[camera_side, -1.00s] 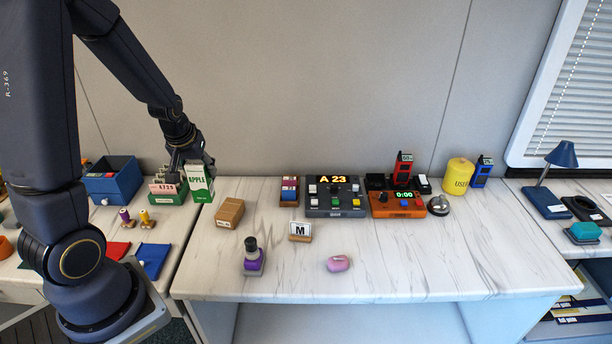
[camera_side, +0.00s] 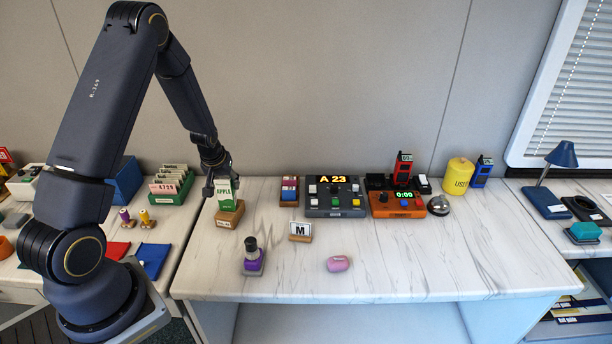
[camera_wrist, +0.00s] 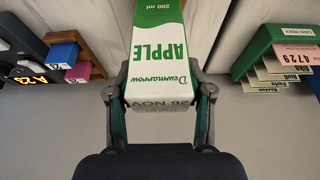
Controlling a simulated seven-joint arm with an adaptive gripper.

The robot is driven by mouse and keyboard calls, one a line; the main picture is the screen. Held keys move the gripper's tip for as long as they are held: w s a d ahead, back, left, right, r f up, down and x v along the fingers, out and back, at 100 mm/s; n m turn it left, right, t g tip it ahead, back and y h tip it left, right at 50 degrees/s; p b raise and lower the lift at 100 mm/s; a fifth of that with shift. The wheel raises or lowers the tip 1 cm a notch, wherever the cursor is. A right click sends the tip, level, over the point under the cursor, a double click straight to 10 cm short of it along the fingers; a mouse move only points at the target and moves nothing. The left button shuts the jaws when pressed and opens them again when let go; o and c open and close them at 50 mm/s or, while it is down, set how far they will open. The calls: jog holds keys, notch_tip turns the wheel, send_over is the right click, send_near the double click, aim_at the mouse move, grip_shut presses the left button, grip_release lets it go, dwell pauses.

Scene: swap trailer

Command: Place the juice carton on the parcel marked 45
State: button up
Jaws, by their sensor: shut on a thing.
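The juice carton (camera_side: 227,196), white and green with "APPLE" on it, is upright in the side view. My gripper (camera_side: 219,185) is shut on its upper part. In the wrist view, my gripper's fingers (camera_wrist: 160,97) lie on both sides of the carton (camera_wrist: 162,50). The small brown parcel (camera_side: 230,218) lies on the marble counter (camera_side: 290,270) directly below the carton. The carton's lower end appears at the parcel's top; I cannot tell whether they touch. The parcel's white label is too small to read.
A green card box (camera_side: 172,190) and blue bin stand to the left. A purple stamp (camera_side: 253,260), an M sign (camera_side: 300,231) and a pink object (camera_side: 338,264) are on the counter. The A 23 console (camera_side: 335,198) is to the right. The front counter is mostly clear.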

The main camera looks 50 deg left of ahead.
jog(key=shift+f, duration=0.1)
jog(key=o, duration=1.3)
jog(key=s+d+r+m+t+h, duration=0.1)
jog(key=s+d+r, duration=0.1)
jog(key=d+r, duration=0.5)
jog(key=s+d+r+m, duration=0.15)
jog(key=d+r, duration=0.25)
jog(key=r, duration=0.7)
jog(key=s+d+r+m, duration=0.2)
jog(key=s+d+r, duration=0.1)
jog(key=s+d, duration=0.1)
jog(key=s+d+r+m+t+h, duration=0.1)
jog(key=s+d+r+m, duration=0.1)
jog(key=s+d, duration=0.3)
jog(key=s+d+r+m+h, duration=0.1)
jog(key=s+d+r+m, duration=0.1)
jog(key=s+d+r, duration=0.2)
jog(key=shift+s+d+r+m, duration=0.15)
jog(key=shift+s+d, duration=0.15)
jog(key=shift+d, duration=0.25)
jog(key=shift+s+d+r+m, duration=0.1)
jog(key=shift+s+d, duration=0.2)
jog(key=shift+d, duration=0.2)
